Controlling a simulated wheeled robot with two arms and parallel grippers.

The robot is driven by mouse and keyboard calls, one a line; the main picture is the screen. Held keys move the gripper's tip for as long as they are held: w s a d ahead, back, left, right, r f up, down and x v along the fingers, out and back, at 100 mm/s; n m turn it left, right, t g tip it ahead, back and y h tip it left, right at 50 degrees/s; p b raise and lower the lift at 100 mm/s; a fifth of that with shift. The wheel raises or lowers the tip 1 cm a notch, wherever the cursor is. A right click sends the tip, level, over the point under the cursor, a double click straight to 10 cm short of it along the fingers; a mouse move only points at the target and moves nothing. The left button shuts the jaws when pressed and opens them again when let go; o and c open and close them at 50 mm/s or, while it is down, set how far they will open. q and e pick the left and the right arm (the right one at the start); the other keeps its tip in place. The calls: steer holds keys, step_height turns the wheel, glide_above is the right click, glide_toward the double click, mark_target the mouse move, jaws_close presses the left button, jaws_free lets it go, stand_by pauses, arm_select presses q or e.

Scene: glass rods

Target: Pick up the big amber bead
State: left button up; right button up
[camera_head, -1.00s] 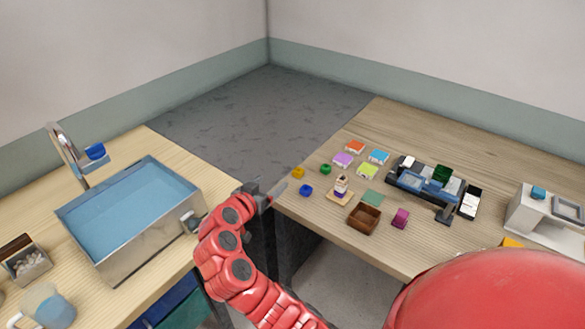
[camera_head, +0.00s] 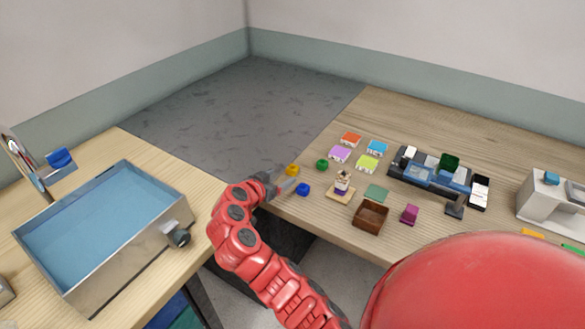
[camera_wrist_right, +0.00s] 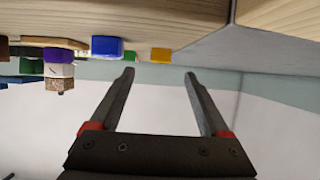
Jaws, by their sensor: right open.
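The big amber bead (camera_head: 292,170) sits near the left edge of the right-hand table, and it also shows in the right wrist view (camera_wrist_right: 161,55), past the fingertips and between them. My right gripper (camera_head: 288,183) is at that table edge, just beside the bead in the head view. In the right wrist view its two fingers (camera_wrist_right: 159,74) are spread apart with nothing between them. Whether a finger touches the bead cannot be told. My left gripper is not in view.
A blue bead (camera_head: 303,189) and a green bead (camera_head: 321,164) sit close to the amber one. A small figure on a wooden base (camera_head: 341,192), a brown box (camera_head: 371,217) and a magenta block (camera_head: 410,214) stand further right. A water-filled basin (camera_head: 105,235) is on the left table.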

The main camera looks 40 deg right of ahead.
mark_target(290, 170)
steer(key=shift+x, duration=1.1)
steer(key=shift+w+d+p, duration=0.2)
steer(key=shift+d+p, duration=0.25)
steer(key=shift+p, duration=0.05)
steer(key=p+x, duration=0.1)
steer(key=x, duration=0.2)
steer(key=shift+w+d, duration=0.1)
steer(key=shift+d, duration=0.05)
steer(key=shift+w+d+f, duration=0.2)
steer(key=shift+d, duration=0.15)
jaws_close()
